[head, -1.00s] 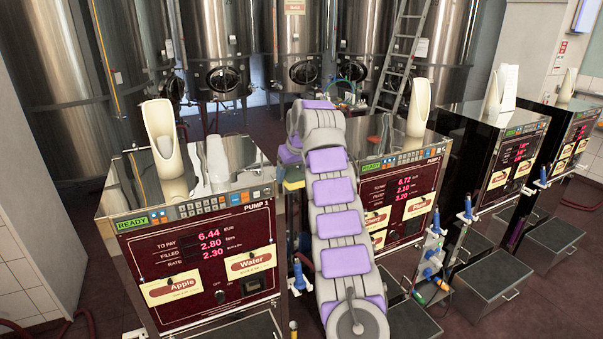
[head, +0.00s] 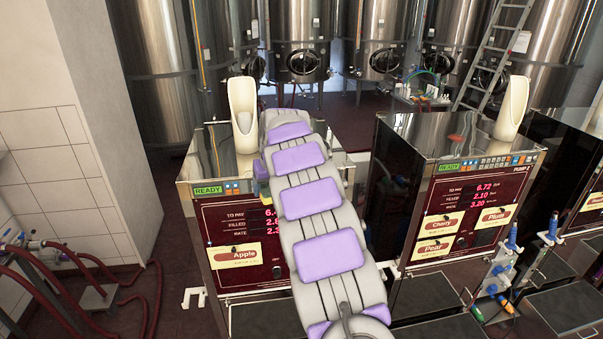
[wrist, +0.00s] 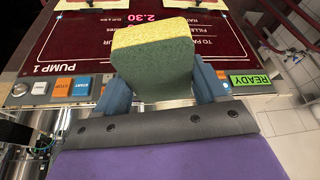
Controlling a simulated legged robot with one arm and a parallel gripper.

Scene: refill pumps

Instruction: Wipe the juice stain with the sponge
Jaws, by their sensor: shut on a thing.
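A sponge with a yellow layer and a green layer (wrist: 155,57) is held between the two blue fingers of my gripper (wrist: 163,88) in the wrist view. A small yellowish bit of the sponge (head: 261,169) shows at the left side of my arm in the head view. My gripper is mostly hidden behind my arm there. The sponge is in front of the upside-down panel of Pump 1 (wrist: 75,45) in the wrist view. I cannot make out a juice stain in either view.
Pump 1 (head: 228,232) stands behind and left of my arm, with a white spout holder (head: 243,110) on its steel top. Pump 2 (head: 455,200) stands to the right, with a gap between. Steel tanks (head: 160,70) line the back. Red hoses (head: 75,300) lie at lower left.

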